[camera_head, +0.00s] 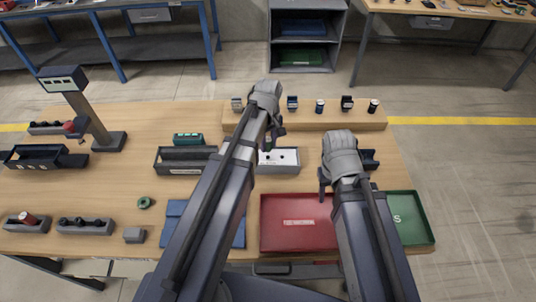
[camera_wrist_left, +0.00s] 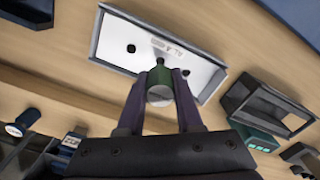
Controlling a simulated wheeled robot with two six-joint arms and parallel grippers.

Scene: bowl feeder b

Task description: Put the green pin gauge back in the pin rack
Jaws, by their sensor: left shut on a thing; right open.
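The pin rack (camera_head: 290,157) is a grey tray with a white top and dark round holes, in the middle of the table. It also shows in the left wrist view (camera_wrist_left: 120,38) with a printed label. My left gripper (camera_head: 271,137) is over the rack, shut on the green pin gauge (camera_wrist_left: 158,88). In the left wrist view the gauge sits between the two fingers (camera_wrist_left: 160,92), its dark end toward the white top. I cannot tell whether that end is in a hole. My right gripper (camera_head: 324,182) is open, right of the rack; its fingers are partly hidden.
A wooden ledge (camera_head: 330,118) with several small instruments runs behind the rack. A dark grey bin (camera_head: 176,168) and a green-faced box (camera_head: 188,139) are to its left. A red tray (camera_head: 290,235), green tray (camera_head: 415,225) and blue mat (camera_head: 180,225) lie in front.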

